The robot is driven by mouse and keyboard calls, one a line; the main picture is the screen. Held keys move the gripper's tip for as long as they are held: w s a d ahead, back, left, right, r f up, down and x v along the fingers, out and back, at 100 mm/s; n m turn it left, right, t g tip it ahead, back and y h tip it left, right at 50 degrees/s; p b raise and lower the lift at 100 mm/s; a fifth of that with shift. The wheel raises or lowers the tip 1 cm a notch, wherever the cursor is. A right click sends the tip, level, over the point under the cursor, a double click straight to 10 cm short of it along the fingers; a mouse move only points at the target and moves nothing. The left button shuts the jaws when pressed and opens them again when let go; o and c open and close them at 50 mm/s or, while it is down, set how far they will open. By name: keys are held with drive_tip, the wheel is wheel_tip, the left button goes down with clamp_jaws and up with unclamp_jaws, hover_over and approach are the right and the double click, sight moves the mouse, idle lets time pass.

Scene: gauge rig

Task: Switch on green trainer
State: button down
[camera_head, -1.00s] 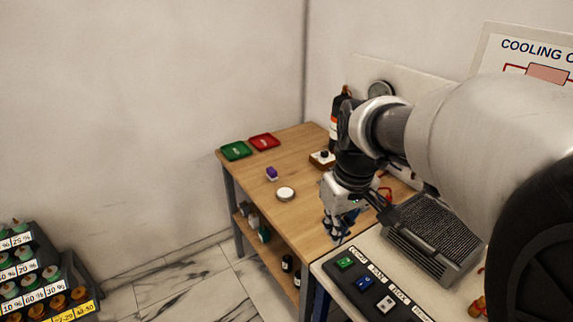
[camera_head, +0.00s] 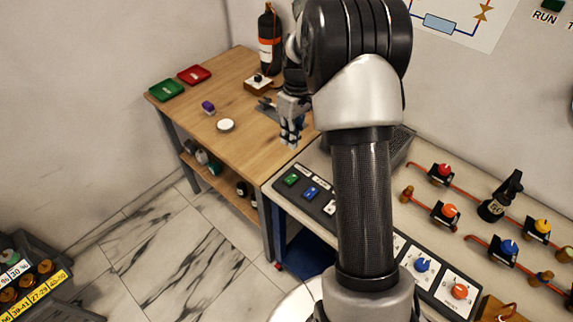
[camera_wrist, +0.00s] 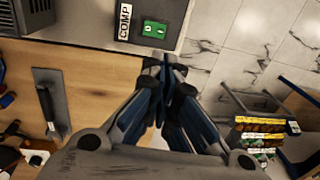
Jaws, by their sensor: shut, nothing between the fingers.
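The green rocker switch (camera_head: 291,180) sits at the far end of the dark switch panel (camera_head: 300,191) on the light bench. A blue rocker switch (camera_head: 311,193) is beside it, and a further switch is partly hidden by my arm. My gripper (camera_head: 291,138) is shut and empty, pointing down near the edge of the wooden table, just beyond the switch. In the wrist view its fingertips (camera_wrist: 165,66) are close to the panel's end, apart from the green switch.
The wooden table (camera_head: 188,103) holds a green tray (camera_head: 166,91), red tray (camera_head: 194,75), purple block (camera_head: 208,107), white disc (camera_head: 225,126) and black bottle (camera_head: 269,40). Knobs and valves (camera_head: 450,210) stand right of my arm. Tiled floor (camera_head: 170,240) is clear.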

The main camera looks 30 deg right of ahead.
sight(286, 179)
drive_tip(key=f+b, duration=0.1)
drive_tip(key=f, duration=0.3)
drive_tip(key=a+f+b, duration=0.1)
drive_tip(key=f+b, duration=0.1)
drive_tip(key=f, duration=0.3)
drive_tip(key=f+b, duration=0.1)
drive_tip(key=f, duration=0.3)
drive_tip(key=shift+s+a+f, duration=0.3)
drive_tip(key=shift+f, duration=0.05)
drive_tip(key=shift+s+a+f, duration=0.1)
drive_tip(key=shift+a+f, duration=0.1)
drive_tip(key=shift+f, duration=0.2)
drive_tip(key=shift+d, duration=0.15)
drive_tip(key=shift+w+d+r, duration=0.2)
drive_tip(key=shift+w+d, duration=0.1)
drive_tip(key=shift+d, duration=0.3)
drive_tip(key=shift+r, duration=0.15)
